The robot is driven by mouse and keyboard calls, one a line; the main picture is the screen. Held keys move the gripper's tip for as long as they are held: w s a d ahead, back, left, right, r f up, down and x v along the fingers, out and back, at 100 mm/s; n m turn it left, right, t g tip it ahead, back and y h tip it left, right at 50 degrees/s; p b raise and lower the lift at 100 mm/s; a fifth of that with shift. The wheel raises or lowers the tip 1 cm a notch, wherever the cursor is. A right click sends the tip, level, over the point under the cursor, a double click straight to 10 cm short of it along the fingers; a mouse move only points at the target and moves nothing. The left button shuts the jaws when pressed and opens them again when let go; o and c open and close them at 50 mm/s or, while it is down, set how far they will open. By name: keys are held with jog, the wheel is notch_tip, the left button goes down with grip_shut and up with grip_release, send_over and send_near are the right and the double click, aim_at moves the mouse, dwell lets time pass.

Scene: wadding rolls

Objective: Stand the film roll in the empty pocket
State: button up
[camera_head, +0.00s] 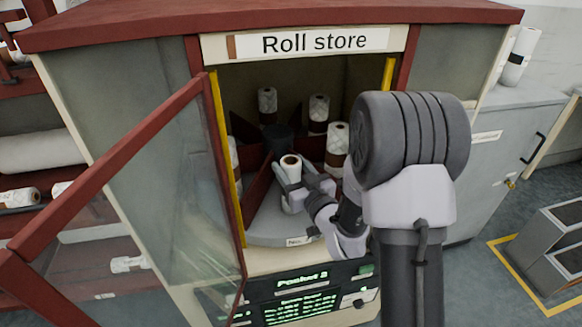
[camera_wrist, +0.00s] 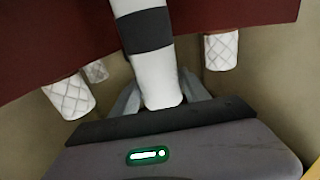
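The film roll (camera_head: 291,168) is smooth and white with a brown-ringed top. It is upright or nearly so in a front pocket (camera_head: 262,219) of the grey turntable, between dark red dividers. My gripper (camera_head: 293,184) reaches through the store's open front, its fingers on both sides of the roll, seemingly closed on it. In the wrist view, the roll (camera_wrist: 155,75) shows a dark grey band and lies between the fingers (camera_wrist: 160,96). Its lower end is partly hidden in the head view, so I cannot tell whether it touches the pocket floor.
Quilted white rolls (camera_head: 318,114) stand in other pockets around a dark central hub (camera_head: 278,141). The glass door (camera_head: 165,190) is open at the left. Yellow strips (camera_head: 225,160) edge the opening.

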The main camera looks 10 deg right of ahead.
jog(key=shift+o, duration=1.1)
jog(key=shift+r, duration=0.2)
jog(key=v, duration=0.6)
jog(key=shift+p, duration=0.4)
jog(key=p+v, duration=0.6)
jog(key=p, duration=0.2)
jog(key=shift+s+f, duration=0.15)
